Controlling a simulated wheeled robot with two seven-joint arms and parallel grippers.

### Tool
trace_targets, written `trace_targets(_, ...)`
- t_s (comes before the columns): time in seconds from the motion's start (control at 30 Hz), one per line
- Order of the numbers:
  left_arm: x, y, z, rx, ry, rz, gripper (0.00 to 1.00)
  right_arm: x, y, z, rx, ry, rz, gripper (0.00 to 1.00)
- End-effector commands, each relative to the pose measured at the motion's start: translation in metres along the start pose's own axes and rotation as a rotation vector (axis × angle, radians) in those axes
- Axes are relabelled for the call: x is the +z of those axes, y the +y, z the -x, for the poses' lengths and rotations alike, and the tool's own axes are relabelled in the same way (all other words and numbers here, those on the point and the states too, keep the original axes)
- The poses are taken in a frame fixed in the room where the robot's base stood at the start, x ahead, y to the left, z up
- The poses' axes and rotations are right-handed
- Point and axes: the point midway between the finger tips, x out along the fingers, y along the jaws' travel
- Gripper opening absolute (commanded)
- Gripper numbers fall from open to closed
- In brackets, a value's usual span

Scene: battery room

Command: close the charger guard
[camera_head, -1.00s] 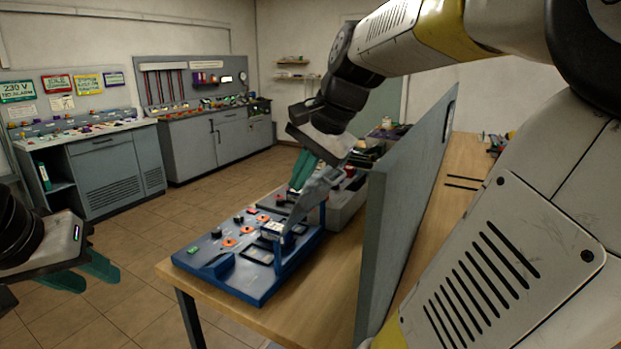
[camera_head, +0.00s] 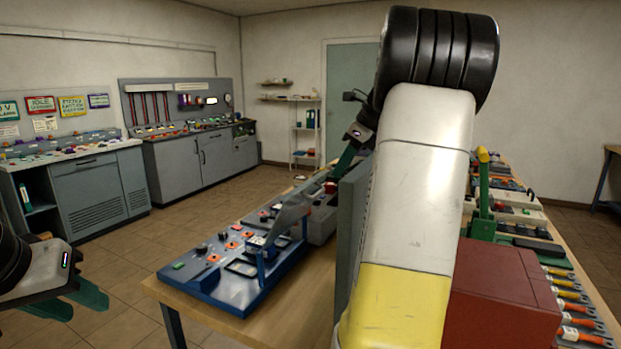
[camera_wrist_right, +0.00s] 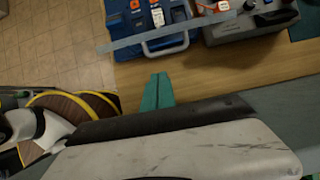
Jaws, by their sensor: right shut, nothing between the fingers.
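The blue charger board (camera_head: 225,290) lies on the near left end of the wooden table, with switches and orange-ringed knobs on top. Its charger guard (camera_head: 292,210), a grey see-through panel, stands raised and tilted at the board's right side. My left gripper (camera_head: 78,303) hangs open and empty at the left.
A grey upright divider (camera_head: 349,225) stands on the table right of the board, partly behind my right arm. A red box (camera_head: 503,295) and several tools lie beyond it. A grey charger unit (camera_head: 321,225) sits behind the board. The floor at left is clear.

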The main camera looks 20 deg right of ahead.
Motion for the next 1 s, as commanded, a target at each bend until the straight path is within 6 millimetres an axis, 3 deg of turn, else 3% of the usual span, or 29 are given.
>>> trace_targets(0.2, 0.0, 0.0, 0.0, 0.0, 0.0, 0.0, 0.36, 0.0, 0.002, -0.042, 0.005, 0.002, 0.002, 0.0)
trace_targets(0.43, 0.0, 0.0, 0.0, 0.0, 0.0, 0.0, 0.36, 0.0, 0.001, -0.075, 0.003, 0.002, 0.005, 0.0)
trace_targets(0.63, 0.0, 0.0, 0.0, 0.0, 0.0, 0.0, 0.36, 0.0, 0.001, -0.085, 0.0, 0.001, 0.005, 0.0)
trace_targets(1.0, 0.0, 0.0, 0.0, 0.0, 0.0, 0.0, 0.36, 0.001, 0.001, -0.085, 0.0, 0.004, 0.006, 0.0)
